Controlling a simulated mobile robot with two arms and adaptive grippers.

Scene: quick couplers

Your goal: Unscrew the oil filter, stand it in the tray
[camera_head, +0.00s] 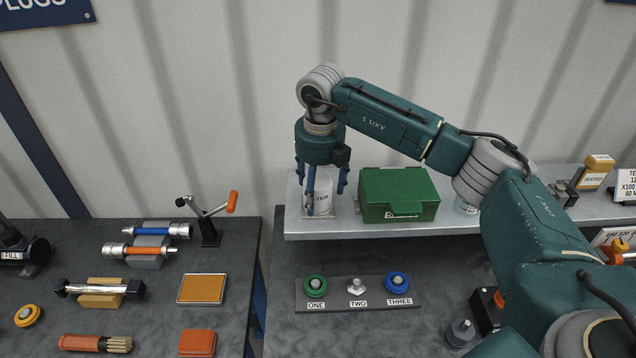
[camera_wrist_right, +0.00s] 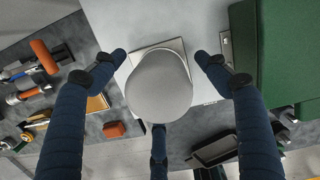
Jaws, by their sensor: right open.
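The oil filter (camera_head: 323,196) is a pale upright cylinder with dark lettering on its side. It stands on a small square plate on the raised grey shelf. In the right wrist view its round grey top (camera_wrist_right: 159,86) sits between my three blue fingers. My right gripper (camera_head: 321,185) points down over the filter, open, with its fingers spread around it; gaps show between the fingers and the filter in the wrist view. A finger hides part of the filter in the head view. My left gripper is not in view. I cannot tell for certain which thing is the tray.
A green box (camera_head: 398,196) stands on the shelf close to the right of the filter. A lever stand (camera_head: 209,228) with an orange handle is at the left bench's back corner, near an orange-topped shallow rectangle (camera_head: 202,289). A panel with three fittings (camera_head: 357,294) lies below the shelf.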

